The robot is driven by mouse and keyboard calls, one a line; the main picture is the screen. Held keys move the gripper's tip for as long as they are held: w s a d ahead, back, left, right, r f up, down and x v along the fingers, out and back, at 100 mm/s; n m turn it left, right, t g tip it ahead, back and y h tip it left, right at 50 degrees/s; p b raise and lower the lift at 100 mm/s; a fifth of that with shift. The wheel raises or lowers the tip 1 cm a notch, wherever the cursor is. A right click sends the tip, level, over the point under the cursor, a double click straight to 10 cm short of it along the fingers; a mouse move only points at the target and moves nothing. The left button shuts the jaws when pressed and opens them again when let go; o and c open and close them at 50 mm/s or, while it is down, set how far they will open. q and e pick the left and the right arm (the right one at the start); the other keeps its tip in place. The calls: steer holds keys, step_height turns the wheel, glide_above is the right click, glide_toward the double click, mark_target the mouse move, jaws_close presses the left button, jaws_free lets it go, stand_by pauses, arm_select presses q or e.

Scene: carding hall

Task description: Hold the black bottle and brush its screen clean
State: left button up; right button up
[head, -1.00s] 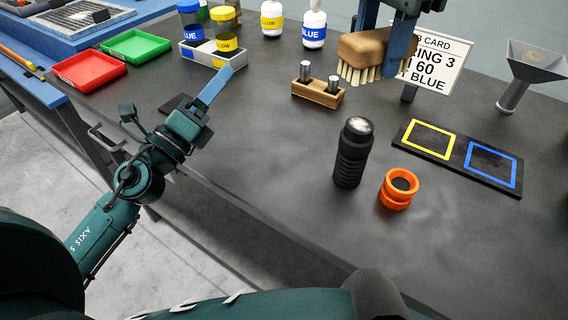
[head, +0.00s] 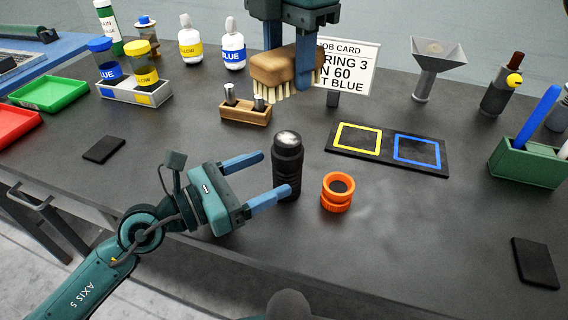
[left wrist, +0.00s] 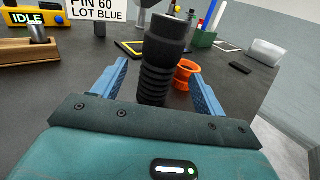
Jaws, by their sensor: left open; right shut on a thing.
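The black bottle (head: 288,165) stands upright on the dark table, its top showing a pale, dusty-looking screen (head: 288,138). My left gripper (head: 278,174) is open, with its blue fingers at either side of the bottle's ribbed body. In the left wrist view the bottle (left wrist: 158,60) stands between the two fingers, and I see no clear contact. My right gripper (head: 303,62) is shut on the wooden brush (head: 284,70), held above the table with its pale bristles down. An orange ring-shaped cap (head: 337,192) sits on the table just right of the bottle.
A wooden block with metal pins (head: 245,110) stands behind the bottle. A black mat with yellow and blue squares (head: 388,148) lies to the right, before the job card (head: 345,65). A green holder (head: 527,160) stands far right. The table's front middle is clear.

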mark_target(274, 171)
arm_select(q)
steer(key=shift+x, duration=2.7)
steer(key=shift+a, duration=0.1)
steer(key=shift+c, duration=0.2)
steer(key=shift+c, duration=0.2)
steer(key=shift+c, duration=0.2)
steer(key=c, duration=1.1)
steer(key=shift+c, duration=0.2)
steer(key=shift+c, duration=1)
